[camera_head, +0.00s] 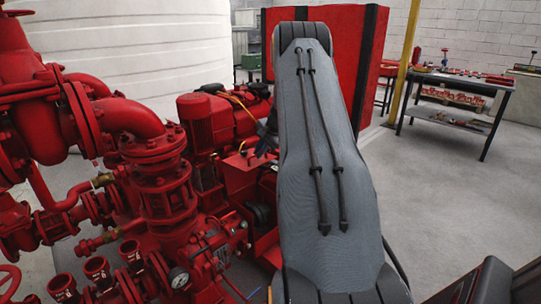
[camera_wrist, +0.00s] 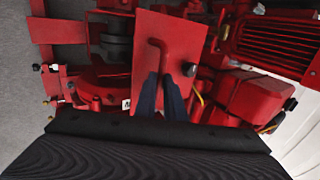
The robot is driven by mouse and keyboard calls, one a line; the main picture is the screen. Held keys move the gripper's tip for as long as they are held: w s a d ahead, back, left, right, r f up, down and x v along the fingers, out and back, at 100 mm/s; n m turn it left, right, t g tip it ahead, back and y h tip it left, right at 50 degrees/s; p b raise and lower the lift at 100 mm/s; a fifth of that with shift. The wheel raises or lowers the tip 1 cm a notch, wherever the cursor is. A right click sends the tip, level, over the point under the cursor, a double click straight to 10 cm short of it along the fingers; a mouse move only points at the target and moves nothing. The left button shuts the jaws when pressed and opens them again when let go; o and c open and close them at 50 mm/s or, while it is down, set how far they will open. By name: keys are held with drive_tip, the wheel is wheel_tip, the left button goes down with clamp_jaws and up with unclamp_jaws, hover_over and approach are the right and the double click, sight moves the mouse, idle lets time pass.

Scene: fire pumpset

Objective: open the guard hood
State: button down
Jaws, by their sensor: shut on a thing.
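The guard hood (camera_wrist: 185,35) is a red, flat-topped cover in the middle of the wrist view. A red bent-rod handle (camera_wrist: 157,46) stands out from it. My gripper (camera_wrist: 161,82) reaches up from the bottom of that view, its dark fingers close together on the lower part of the handle. The exact contact is partly hidden by the fingers. The hood looks tilted in the wrist view, but I cannot tell how far it is raised. In the head view my grey arm covers much of that area.
Red pipes and flanged valves (camera_head: 165,190) crowd the left of the head view, with a red motor (camera_head: 205,120) behind. A red cabinet (camera_head: 345,45) and a yellow post (camera_head: 405,70) stand at the back. A workbench (camera_head: 455,85) is at right; floor before it is clear.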

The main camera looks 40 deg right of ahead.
drive_tip(key=shift+a+f, duration=0.25)
drive_tip(key=shift+a, duration=0.05)
drive_tip(key=c, duration=1.8)
unclamp_jaws()
drive_tip(key=shift+w, duration=0.15)
drive_tip(key=shift+c, duration=0.2)
drive_tip(key=shift+d+r, duration=0.25)
drive_tip(key=shift+r, duration=0.05)
drive_tip(key=v, duration=0.7)
drive_tip(key=shift+s, duration=0.3)
drive_tip(key=shift+r, duration=0.15)
